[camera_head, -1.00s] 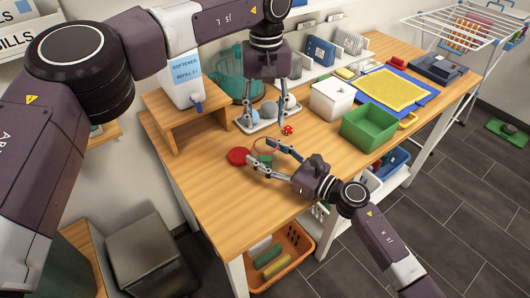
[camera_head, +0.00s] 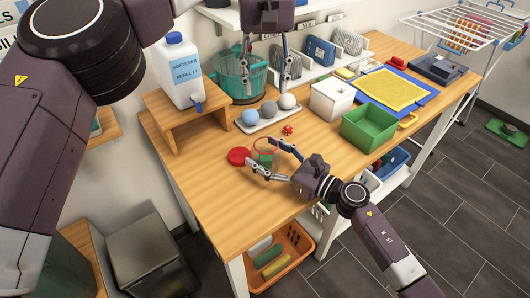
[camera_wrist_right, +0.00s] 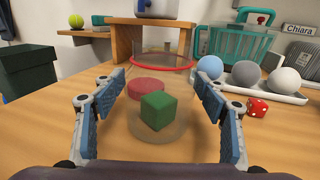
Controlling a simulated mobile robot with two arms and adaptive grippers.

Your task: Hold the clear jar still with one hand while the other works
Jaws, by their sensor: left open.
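The clear jar (camera_wrist_right: 162,92) stands upright on the wooden table. It has a red rim and a green cube (camera_wrist_right: 158,111) inside; the jar also shows in the head view (camera_head: 265,144). My right gripper (camera_head: 262,155) reaches in low, with one finger on each side of the jar. In the wrist view its fingers (camera_wrist_right: 160,82) are apart, with a small gap seeming to show beside the jar wall. A red round lid (camera_head: 238,156) lies flat beside the jar. My left gripper (camera_head: 265,82) is open and empty, raised above the back of the table.
A white tray with balls (camera_head: 268,121) and a red die (camera_head: 288,130) are behind the jar. A teal basket (camera_head: 232,78), a white box (camera_head: 330,101) and a green bin (camera_head: 370,128) stand around. A softener jug (camera_head: 180,75) sits on a wooden stand. The table front is clear.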

